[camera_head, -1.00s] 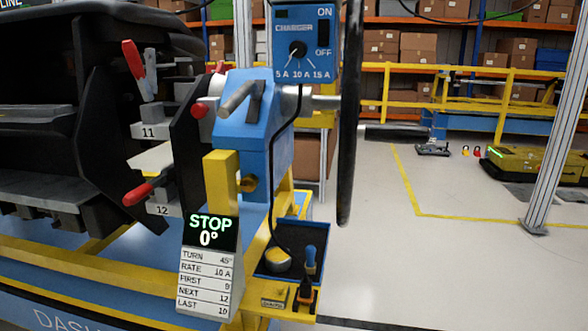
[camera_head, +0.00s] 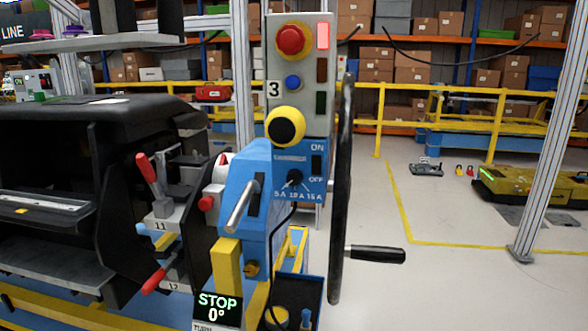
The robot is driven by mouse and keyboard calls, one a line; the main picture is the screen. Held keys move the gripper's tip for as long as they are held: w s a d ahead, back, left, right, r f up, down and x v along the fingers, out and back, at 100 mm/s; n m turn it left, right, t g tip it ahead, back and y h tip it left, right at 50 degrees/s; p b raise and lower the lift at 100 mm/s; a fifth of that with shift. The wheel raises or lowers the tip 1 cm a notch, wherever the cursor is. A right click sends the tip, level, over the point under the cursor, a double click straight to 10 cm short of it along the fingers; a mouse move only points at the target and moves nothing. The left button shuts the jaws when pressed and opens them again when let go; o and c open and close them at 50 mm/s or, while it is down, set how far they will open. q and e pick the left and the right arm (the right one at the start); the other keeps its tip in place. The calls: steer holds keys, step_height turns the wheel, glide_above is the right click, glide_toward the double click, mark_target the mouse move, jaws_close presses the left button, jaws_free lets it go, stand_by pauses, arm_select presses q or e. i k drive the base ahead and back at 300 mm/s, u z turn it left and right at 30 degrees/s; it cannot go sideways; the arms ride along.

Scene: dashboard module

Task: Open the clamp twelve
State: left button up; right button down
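Clamp twelve (camera_head: 160,277) is at the lower left of the head view, on the dark bracket at the dashboard module's end. Its red handle slants down to the left, and its label "12" shows just below and right of it. Clamp eleven (camera_head: 148,170), above it, has its red handle pointing up, tilted a little left. The black dashboard module (camera_head: 110,115) fills the left side. Neither of my grippers is in view.
A blue fixture head (camera_head: 250,190) with a large black handwheel (camera_head: 342,200) stands right of the clamps. Above it is a control box (camera_head: 300,75) with a red button. A "STOP 0°" display (camera_head: 217,308) is below.

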mark_target(157, 277)
steer(key=u, duration=0.5)
steer(key=k, duration=1.2)
steer(key=u, duration=1.15)
steer(key=i, duration=0.9)
steer(key=z, duration=0.85)
steer(key=i, duration=0.5)
steer(key=z, duration=0.55)
